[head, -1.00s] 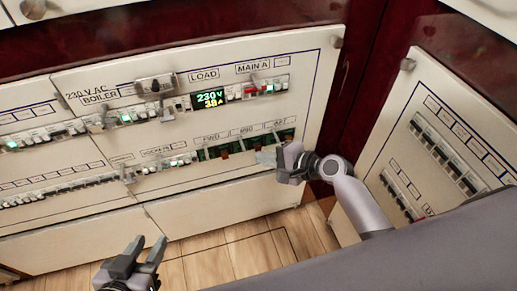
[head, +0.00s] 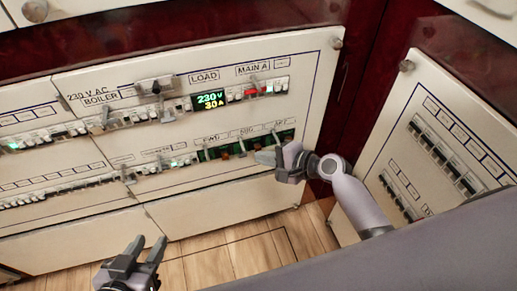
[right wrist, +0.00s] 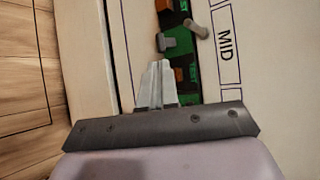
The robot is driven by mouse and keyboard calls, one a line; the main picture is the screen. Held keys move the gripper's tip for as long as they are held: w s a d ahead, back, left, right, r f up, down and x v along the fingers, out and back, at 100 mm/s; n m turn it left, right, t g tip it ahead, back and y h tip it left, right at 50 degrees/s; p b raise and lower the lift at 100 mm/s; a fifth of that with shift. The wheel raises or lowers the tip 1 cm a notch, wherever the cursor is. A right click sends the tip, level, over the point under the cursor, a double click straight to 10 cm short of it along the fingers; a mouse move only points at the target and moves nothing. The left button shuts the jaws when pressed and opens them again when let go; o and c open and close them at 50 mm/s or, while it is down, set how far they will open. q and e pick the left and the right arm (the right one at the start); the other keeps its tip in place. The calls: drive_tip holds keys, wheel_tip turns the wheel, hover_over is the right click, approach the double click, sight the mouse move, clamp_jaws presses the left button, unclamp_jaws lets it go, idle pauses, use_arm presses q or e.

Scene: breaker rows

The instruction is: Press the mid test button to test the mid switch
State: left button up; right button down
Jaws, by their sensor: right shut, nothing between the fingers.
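The MID label (right wrist: 228,45) is on the white panel in the right wrist view. Beside it a green strip (right wrist: 208,65) carries TEST lettering, orange parts, a grey block (right wrist: 167,42) and a grey lever (right wrist: 197,29). In the head view the strip (head: 215,154) runs under the small labels at the lower right of the panel. My right gripper (head: 257,157) is shut and empty at the strip. Its fingertips (right wrist: 160,64) are just short of the grey block; I cannot tell whether they touch anything. My left gripper (head: 147,248) is open and empty, low in front of the panel.
A lit display (head: 210,100) reads 230 V and 30 A. Rows of switches (head: 120,117) with protruding levers fill the panel to the left. A second angled panel (head: 405,140) stands at the right. Wooden floor (head: 240,255) lies below.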

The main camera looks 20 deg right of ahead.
drive_tip(key=shift+s, duration=0.25)
drive_tip(key=s+p, duration=0.3)
drive_tip(key=s, duration=0.3)
idle(0.3)
drive_tip(key=shift+s+d, duration=0.1)
idle(0.7)
